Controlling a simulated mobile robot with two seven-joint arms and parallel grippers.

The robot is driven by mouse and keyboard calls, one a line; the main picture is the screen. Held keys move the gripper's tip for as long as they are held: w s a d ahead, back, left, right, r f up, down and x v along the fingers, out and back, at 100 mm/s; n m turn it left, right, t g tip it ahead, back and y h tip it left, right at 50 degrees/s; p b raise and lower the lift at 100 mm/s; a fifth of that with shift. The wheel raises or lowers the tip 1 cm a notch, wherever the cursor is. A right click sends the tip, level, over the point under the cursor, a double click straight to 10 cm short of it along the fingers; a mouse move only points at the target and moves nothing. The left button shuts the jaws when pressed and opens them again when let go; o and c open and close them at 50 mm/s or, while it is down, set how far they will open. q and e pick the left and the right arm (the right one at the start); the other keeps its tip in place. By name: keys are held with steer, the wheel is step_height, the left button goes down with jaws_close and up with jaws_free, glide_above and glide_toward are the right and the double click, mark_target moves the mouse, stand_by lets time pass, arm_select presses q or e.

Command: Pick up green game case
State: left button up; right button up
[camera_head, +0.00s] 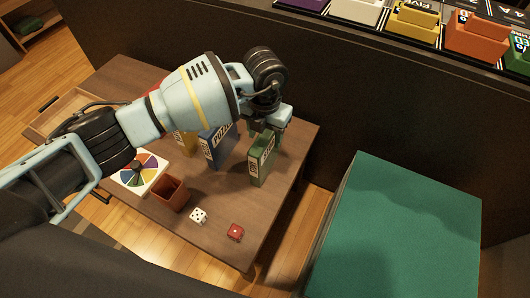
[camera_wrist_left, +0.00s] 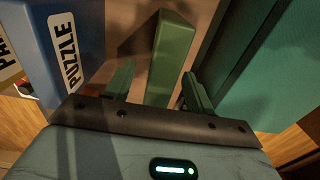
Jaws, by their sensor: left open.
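The green game case (camera_head: 262,159) stands upright near the right end of the wooden table in the head view. My left gripper (camera_head: 266,128) is above and close to its far top side. My right gripper is not in view.
A blue puzzle case (camera_head: 216,146) and a yellow case (camera_head: 186,143) stand left of the green case. A large teal box (camera_head: 400,225) stands right of the table (camera_head: 225,195).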

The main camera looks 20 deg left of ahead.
arm_select(q)
steer(key=f, duration=0.2)
steer(key=f+b, duration=0.1)
steer(key=f, duration=0.2)
steer(key=shift+s+d+f+b, duration=0.1)
steer(key=shift+s+f+b, duration=0.1)
steer(key=shift+b, duration=0.1)
steer(key=shift+r, duration=0.15)
steer(key=c, duration=1.1)
step_height(320, 180, up, 9)
steer(key=p, duration=0.2)
steer(key=shift+r+p, duration=0.15)
steer(key=shift+p, duration=0.15)
steer(key=shift+c, duration=0.2)
steer(key=shift+r, duration=0.4)
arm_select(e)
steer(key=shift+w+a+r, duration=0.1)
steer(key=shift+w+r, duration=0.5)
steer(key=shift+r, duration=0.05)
